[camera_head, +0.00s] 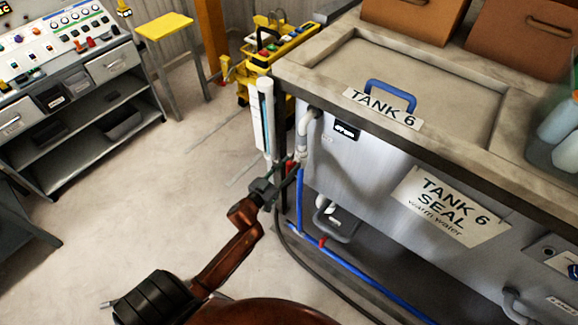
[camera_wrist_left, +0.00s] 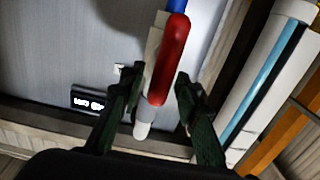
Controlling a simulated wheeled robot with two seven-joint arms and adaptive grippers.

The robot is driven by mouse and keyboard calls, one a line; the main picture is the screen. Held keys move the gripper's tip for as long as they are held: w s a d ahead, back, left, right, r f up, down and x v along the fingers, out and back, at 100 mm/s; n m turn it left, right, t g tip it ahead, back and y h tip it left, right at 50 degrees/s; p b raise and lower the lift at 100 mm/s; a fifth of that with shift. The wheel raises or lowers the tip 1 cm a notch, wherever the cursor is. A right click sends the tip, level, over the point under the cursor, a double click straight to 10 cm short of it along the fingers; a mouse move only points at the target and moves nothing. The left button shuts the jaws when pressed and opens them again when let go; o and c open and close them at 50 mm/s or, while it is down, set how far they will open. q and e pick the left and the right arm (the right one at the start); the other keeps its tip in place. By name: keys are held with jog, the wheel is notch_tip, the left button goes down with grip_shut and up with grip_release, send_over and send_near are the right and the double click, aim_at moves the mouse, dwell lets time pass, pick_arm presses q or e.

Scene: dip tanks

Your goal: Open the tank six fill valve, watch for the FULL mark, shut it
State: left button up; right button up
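Tank six (camera_head: 368,165) is a grey metal tank labelled "TANK 6 SEAL warm water". The red valve handle (camera_wrist_left: 168,62) lies between the fingers of my left gripper (camera_wrist_left: 157,82) in the left wrist view. The fingers are apart, with a gap on the left side; contact on the right is unclear. In the head view the left gripper (camera_head: 279,180) is at the tank's left corner, partly covering the red handle (camera_head: 290,167) on the blue pipe. A white level gauge with a blue strip (camera_head: 265,115) stands just above; no FULL mark is readable. My right gripper is out of view.
A blue pipe (camera_head: 345,264) with a small red fitting (camera_head: 323,241) runs low along the tank. A black hose (camera_head: 300,258) lies near it. A yellow stool (camera_head: 164,26) and a control desk (camera_head: 60,60) stand left. Open floor (camera_head: 130,200) lies between.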

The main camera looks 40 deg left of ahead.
pick_arm(q)
grip_shut()
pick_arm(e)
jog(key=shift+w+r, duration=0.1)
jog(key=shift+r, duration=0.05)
pick_arm(q)
jog(key=shift+d+m+p, duration=0.2)
jog(key=shift+m+p, duration=0.2)
jog(key=shift+m, duration=0.3)
jog(key=shift+d+m+p, duration=0.25)
jog(key=shift+m+p, duration=0.2)
jog(key=shift+m, duration=0.75)
jog(key=f+m, duration=0.1)
jog(key=m, duration=0.3)
jog(key=d+m+b, duration=0.1)
jog(key=m, duration=0.4)
jog(key=f+m+b, duration=0.1)
jog(key=m, duration=0.4)
jog(key=shift+d+f, duration=0.3)
jog(key=shift+f, duration=0.05)
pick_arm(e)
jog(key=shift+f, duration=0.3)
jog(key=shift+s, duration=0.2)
